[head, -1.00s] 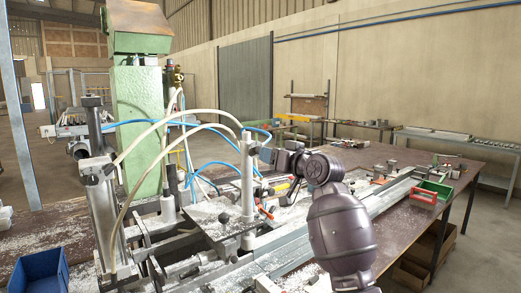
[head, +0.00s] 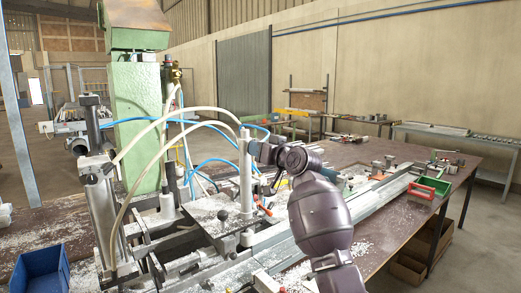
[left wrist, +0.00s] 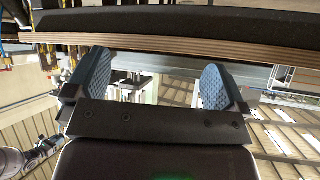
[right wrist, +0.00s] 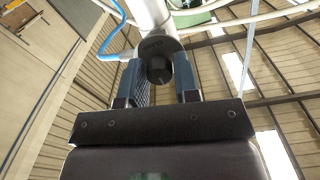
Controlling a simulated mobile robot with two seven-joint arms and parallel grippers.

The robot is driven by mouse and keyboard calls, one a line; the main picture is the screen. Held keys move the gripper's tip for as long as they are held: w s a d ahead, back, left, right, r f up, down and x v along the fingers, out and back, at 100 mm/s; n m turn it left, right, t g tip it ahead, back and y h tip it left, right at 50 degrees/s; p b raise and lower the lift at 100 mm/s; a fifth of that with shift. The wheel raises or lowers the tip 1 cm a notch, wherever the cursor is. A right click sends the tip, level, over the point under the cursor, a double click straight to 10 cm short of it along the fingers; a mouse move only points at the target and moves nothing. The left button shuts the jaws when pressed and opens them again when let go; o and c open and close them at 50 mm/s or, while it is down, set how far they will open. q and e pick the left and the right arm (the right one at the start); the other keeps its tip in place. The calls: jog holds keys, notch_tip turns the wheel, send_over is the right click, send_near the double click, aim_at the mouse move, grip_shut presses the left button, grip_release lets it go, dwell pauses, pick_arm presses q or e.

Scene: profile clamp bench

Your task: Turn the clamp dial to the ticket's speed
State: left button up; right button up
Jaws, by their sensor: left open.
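In the right wrist view a dark round knob (right wrist: 159,70), apparently the clamp dial, sits at the end of a pale grey post. My right gripper (right wrist: 163,65) has its two blue-padded fingers on either side of this knob, close against it. The dial's markings cannot be read. In the head view my right gripper (head: 256,151) is at the upright grey post (head: 245,178), and the knob is hidden there. My left gripper (left wrist: 153,85) is open and empty beside a wood-edged board; it is not seen in the head view. I cannot make out a ticket.
The clamp machine (head: 108,200) with pale hoses fills the left of the bench (head: 395,215). A green and red tray (head: 430,187) stands on the right. A blue bin (head: 42,275) is at the front left. White chips lie scattered about.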

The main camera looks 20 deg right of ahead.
jog(key=c, duration=0.4)
jog(key=shift+c, duration=0.2)
jog(key=shift+n, duration=0.3)
jog(key=n+b, duration=0.1)
jog(key=n, duration=1)
jog(key=shift+a+f, duration=0.1)
jog(key=shift+n, duration=0.3)
jog(key=o, duration=0.9)
